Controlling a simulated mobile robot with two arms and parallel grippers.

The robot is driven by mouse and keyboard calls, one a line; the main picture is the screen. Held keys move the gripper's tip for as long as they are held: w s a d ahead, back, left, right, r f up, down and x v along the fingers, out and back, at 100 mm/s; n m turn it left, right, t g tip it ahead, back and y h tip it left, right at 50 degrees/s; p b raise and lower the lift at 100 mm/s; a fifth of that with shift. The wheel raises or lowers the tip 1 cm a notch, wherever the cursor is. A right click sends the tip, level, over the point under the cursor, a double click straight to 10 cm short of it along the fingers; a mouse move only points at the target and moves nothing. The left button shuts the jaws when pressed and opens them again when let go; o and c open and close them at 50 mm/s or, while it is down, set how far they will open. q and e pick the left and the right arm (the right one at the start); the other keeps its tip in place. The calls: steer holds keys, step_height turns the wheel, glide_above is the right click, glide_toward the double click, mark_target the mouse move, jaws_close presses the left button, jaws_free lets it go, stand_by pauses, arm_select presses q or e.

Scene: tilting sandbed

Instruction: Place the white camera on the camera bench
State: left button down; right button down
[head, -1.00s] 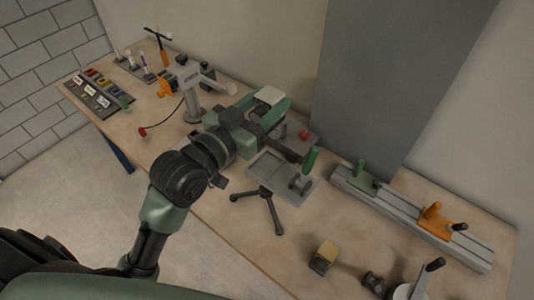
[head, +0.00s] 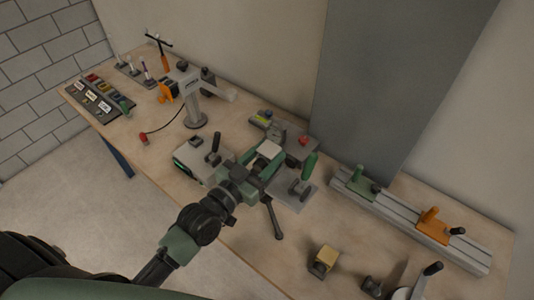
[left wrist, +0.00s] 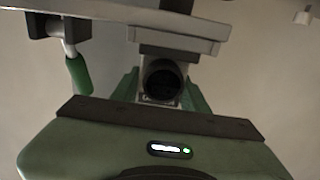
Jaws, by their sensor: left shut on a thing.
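The white camera (head: 268,149) is held between the green fingers of my left gripper (head: 266,156), which is shut on it. In the left wrist view its dark round lens (left wrist: 163,80) faces me between the fingers. The gripper is over or beside a grey plate (head: 294,200) with an upright green handle (head: 309,166); I take this plate as the camera bench, but cannot be sure. The wrist view shows a grey plate edge (left wrist: 120,28) close to the camera; contact cannot be told. The gripper hides part of the plate. My right gripper is not in view.
Black splayed legs (head: 271,218) stand in front of the plate. A grey-green box with a black lever (head: 214,147) is left of the gripper. A grey arm stand (head: 194,112) is behind it. A slotted rail (head: 402,220) lies right. A yellow-topped block (head: 324,259) sits near the front.

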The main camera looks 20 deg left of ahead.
mark_target(259, 169)
arm_select(q)
steer(key=c, duration=1.1)
jaws_free()
steer(key=shift+s+f, duration=0.1)
steer(key=shift+f, duration=0.45)
steer(key=o, duration=0.4)
steer(key=shift+c, duration=0.2)
steer(key=shift+r, duration=0.1)
steer(key=shift+f+b, duration=0.2)
steer(key=shift+b, duration=0.35)
steer(key=b+v, duration=0.2)
steer(key=v, duration=0.4)
steer(key=shift+s+d+f+b, duration=0.1)
steer(key=shift+s+b, duration=0.2)
steer(key=shift+b, duration=0.1)
steer(key=shift+s+a, duration=0.2)
steer(key=shift+s, duration=0.3)
